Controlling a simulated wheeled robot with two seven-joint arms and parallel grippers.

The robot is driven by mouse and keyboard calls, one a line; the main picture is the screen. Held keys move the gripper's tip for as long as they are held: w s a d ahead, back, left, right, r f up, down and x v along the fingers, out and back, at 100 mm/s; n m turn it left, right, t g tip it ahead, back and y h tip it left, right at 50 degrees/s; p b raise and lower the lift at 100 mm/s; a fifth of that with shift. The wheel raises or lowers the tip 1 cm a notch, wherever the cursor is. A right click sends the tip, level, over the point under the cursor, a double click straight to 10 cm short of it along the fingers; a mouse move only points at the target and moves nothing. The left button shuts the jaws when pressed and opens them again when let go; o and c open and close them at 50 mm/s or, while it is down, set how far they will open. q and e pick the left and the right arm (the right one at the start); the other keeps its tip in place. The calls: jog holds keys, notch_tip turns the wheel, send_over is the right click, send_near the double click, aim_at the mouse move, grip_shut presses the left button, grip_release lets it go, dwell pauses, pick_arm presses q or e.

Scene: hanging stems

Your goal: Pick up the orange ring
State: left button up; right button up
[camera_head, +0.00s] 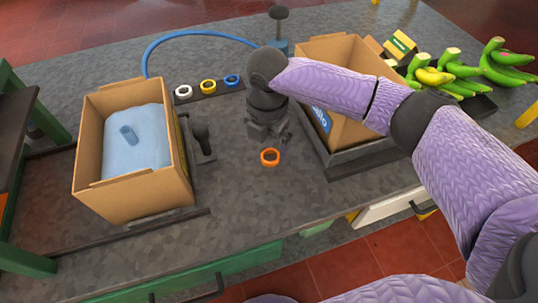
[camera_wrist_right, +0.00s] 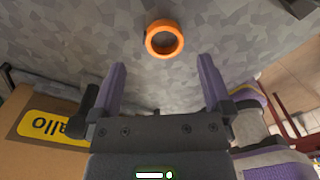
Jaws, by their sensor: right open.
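The orange ring (camera_head: 270,164) lies flat on the grey speckled counter, between the two cardboard boxes and toward the front edge. It also shows in the right wrist view (camera_wrist_right: 165,54), just beyond the fingertips and roughly in line with the gap between them. My right gripper (camera_wrist_right: 161,66) is open, with its two purple fingers apart and nothing between them. In the head view my right gripper (camera_head: 270,132) is above the counter just behind the ring, partly hidden by its own wrist. My left gripper is not in view.
A cardboard box with a pale blue filling (camera_head: 135,185) stands left. Another open box (camera_head: 345,50) stands right, under my right forearm. White, yellow and blue rings (camera_head: 208,87) sit on a dark strip behind. Green bananas (camera_head: 500,65) lie far right. Counter around the orange ring is clear.

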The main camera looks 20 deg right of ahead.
aim_at(269, 153)
jog(key=f, duration=0.1)
jog(key=f+b, duration=0.1)
jog(key=f, duration=0.1)
jog(key=shift+s+f, duration=0.35)
jog(key=shift+f, duration=0.05)
jog(key=shift+d+f, duration=0.1)
jog(key=shift+f, duration=0.15)
jog(key=shift+r, duration=0.1)
jog(key=shift+c, duration=0.3)
jog(key=c, duration=1.2)
grip_shut()
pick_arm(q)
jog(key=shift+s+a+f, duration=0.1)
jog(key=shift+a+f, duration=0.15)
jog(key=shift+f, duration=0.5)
pick_arm(e)
jog(key=shift+r, duration=0.15)
